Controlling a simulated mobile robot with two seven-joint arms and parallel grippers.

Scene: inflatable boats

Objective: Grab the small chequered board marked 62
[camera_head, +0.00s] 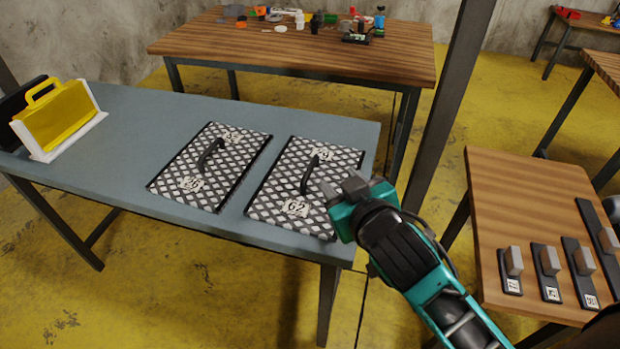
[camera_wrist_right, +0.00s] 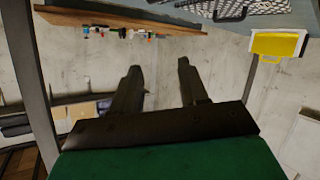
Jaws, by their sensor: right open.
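The chequered board marked 62 (camera_head: 284,177) lies flat near the right end of the blue-grey table (camera_head: 112,150). It has a dark frame and a black arched handle (camera_head: 310,172) in its middle; the 62 label is at its near edge. A similar board (camera_head: 190,160) with its own handle lies to its left. My right gripper (camera_head: 343,183) is open and empty. In the head view it appears over the right edge of the 62 board, apart from the handle. In the right wrist view its two fingers (camera_wrist_right: 160,85) are spread, with nothing between them. My left gripper is not in view.
A yellow case (camera_head: 60,118) on a white base stands at the table's left end. A wooden table (camera_head: 300,50) with small items is behind. A wooden table (camera_head: 510,200) at right holds several dark plates with grey blocks. A dark post (camera_head: 450,100) rises between the tables.

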